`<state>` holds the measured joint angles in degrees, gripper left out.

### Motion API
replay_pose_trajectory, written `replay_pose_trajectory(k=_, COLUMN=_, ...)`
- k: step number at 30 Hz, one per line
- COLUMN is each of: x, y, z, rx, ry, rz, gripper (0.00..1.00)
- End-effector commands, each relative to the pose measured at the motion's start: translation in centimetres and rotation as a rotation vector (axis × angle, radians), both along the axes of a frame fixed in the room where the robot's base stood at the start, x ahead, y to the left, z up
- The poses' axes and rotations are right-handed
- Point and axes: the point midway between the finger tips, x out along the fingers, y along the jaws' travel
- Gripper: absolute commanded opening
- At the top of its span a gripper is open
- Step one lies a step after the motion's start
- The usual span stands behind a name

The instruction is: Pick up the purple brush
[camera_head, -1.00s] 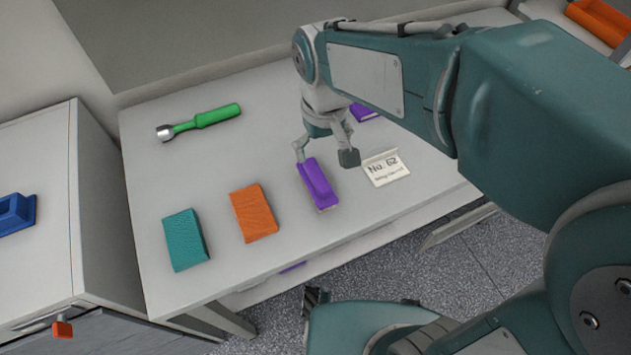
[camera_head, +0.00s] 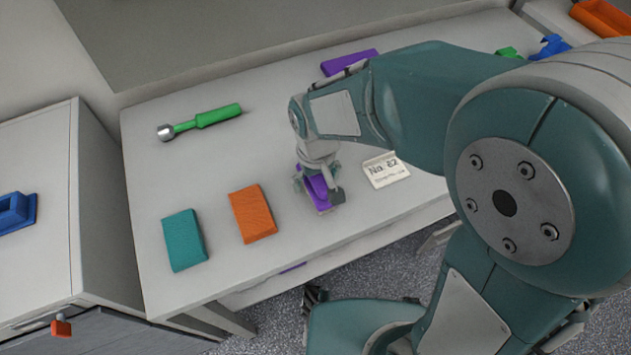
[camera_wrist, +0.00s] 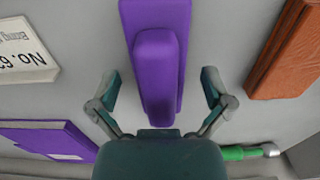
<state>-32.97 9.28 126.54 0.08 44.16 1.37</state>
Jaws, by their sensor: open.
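The purple brush (camera_head: 317,186) lies on the white table (camera_head: 275,270), partly hidden under my gripper in the head view. My gripper (camera_head: 319,190) is directly over it with its fingers spread to either side. In the wrist view the purple brush (camera_wrist: 158,70) runs lengthwise between the two open fingers of my gripper (camera_wrist: 160,92), with a gap on each side.
An orange block (camera_head: 253,213) and a teal block (camera_head: 185,240) lie left of the brush. A green-handled tool (camera_head: 200,121) and a purple object (camera_head: 349,62) lie farther back.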

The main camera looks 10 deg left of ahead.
Motion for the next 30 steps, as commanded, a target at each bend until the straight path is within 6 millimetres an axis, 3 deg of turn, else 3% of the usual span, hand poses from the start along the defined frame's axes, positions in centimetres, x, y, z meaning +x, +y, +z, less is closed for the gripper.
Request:
replay_pose_trajectory(k=4, x=0.0, y=0.0, z=0.0, rx=0.000, ry=0.000, rz=0.000, gripper=1.00)
replay_pose_trajectory(k=10, x=0.0, y=0.1, z=0.0, rx=-0.001, ry=-0.001, rz=0.000, gripper=0.11)
replay_pose_trajectory(k=23, x=0.0, y=0.1, z=0.3, rx=-0.001, ry=-0.001, rz=-0.001, gripper=0.08)
replay_pose_trajectory(k=30, x=0.1, y=0.1, z=3.3, rx=0.003, ry=-0.004, rz=0.000, gripper=0.08)
